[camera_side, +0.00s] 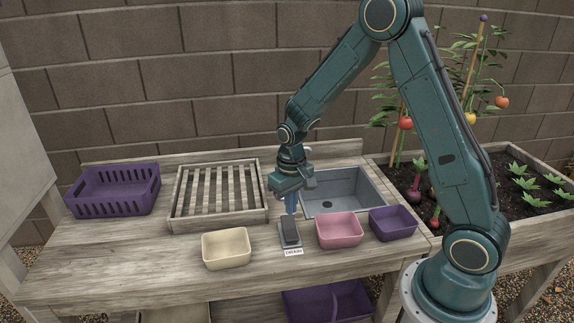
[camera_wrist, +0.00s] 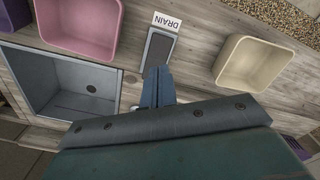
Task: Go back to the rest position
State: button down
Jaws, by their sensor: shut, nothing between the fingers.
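My gripper (camera_side: 291,203) is over the wooden bench, just behind and above the drain switch (camera_side: 290,232), a dark rocker on a grey base. Its blue fingers are together with nothing between them. I cannot tell whether the fingertips touch the switch. My arm is bent, reaching over the bench from its base at the right.
A cream bin (camera_side: 226,248) stands left of the switch. A pink bin (camera_side: 339,230) and a purple bin (camera_side: 393,222) stand to the right. A grey sink (camera_side: 345,190), slatted rack (camera_side: 176,200) and purple crate (camera_side: 112,203) are farther back. A planted bed (camera_side: 527,221) lies right.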

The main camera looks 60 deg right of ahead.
jog(key=shift+r, duration=0.15)
jog(key=s+a+r+n+t, duration=0.1)
jog(key=s+a+r+t, duration=0.1)
jog(key=s+r, duration=0.65)
jog(key=s+a+r+n+t, duration=0.1)
jog(key=s+a+r+t, duration=0.3)
jog(key=r, duration=0.8)
jog(key=s+r+n, duration=0.1)
jog(key=s+r, duration=0.1)
jog(key=s, duration=0.7)
jog(key=shift+r, duration=0.1)
